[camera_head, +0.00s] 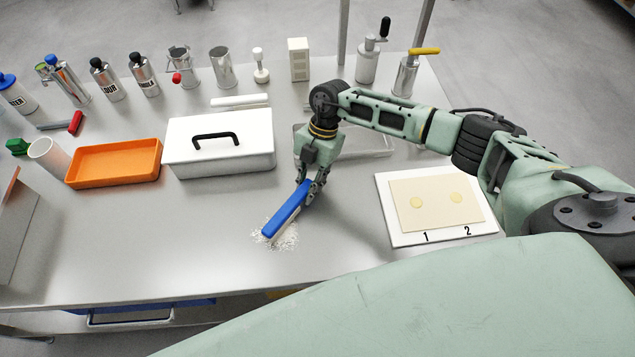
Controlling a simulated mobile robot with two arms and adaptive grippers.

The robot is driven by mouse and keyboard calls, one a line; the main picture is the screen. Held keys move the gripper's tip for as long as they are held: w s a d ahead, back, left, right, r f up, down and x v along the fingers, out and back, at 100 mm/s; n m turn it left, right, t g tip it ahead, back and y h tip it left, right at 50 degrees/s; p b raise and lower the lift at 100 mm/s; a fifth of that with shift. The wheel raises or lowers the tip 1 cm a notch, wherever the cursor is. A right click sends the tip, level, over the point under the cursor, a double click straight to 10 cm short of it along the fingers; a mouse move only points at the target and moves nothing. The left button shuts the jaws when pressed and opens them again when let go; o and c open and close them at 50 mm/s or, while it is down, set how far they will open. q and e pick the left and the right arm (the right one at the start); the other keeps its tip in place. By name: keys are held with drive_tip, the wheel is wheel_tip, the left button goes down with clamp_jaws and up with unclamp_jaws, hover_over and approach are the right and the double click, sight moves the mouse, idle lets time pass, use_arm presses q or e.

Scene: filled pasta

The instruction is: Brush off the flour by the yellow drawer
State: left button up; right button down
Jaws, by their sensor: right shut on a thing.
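A patch of white flour (287,243) lies on the metal table near its front edge. My right gripper (313,190) is shut on a blue brush (288,208). The brush slants down to the left, and its lower end is over the flour; whether the bristles touch the table is hard to tell. A drawer with a blue part (135,313) shows below the table's front edge at the lower left. My left gripper is out of view.
An orange tray (115,181) and a white lidded box (178,163) stand left of my right gripper. A white board (398,235) with a dough sheet (437,217) lies to the right. Bottles and canisters line the back. The table left of the flour is clear.

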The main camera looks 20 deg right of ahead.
drive_tip(key=shift+w+a+f+b, duration=0.1)
drive_tip(key=shift+w+a, duration=0.1)
drive_tip(key=shift+a, duration=0.65)
drive_tip(key=shift+w+a+b, duration=0.1)
drive_tip(key=shift+w+a, duration=0.15)
drive_tip(key=shift+a, duration=0.65)
drive_tip(key=shift+w+a+f+b, duration=0.1)
drive_tip(key=shift+w+a, duration=0.1)
drive_tip(key=shift+a, duration=0.65)
drive_tip(key=shift+w+a+r, duration=0.1)
drive_tip(key=shift+w+a, duration=0.15)
drive_tip(key=shift+a, duration=0.5)
drive_tip(key=shift+w+a, duration=0.25)
drive_tip(key=shift+a, duration=0.45)
drive_tip(key=shift+d+r, duration=0.1)
wheel_tip(320, 180, up, 6)
drive_tip(key=p, duration=0.5)
drive_tip(key=shift+w+d, duration=0.1)
drive_tip(key=shift+w, duration=0.05)
wheel_tip(320, 180, up, 3)
drive_tip(key=p, duration=0.3)
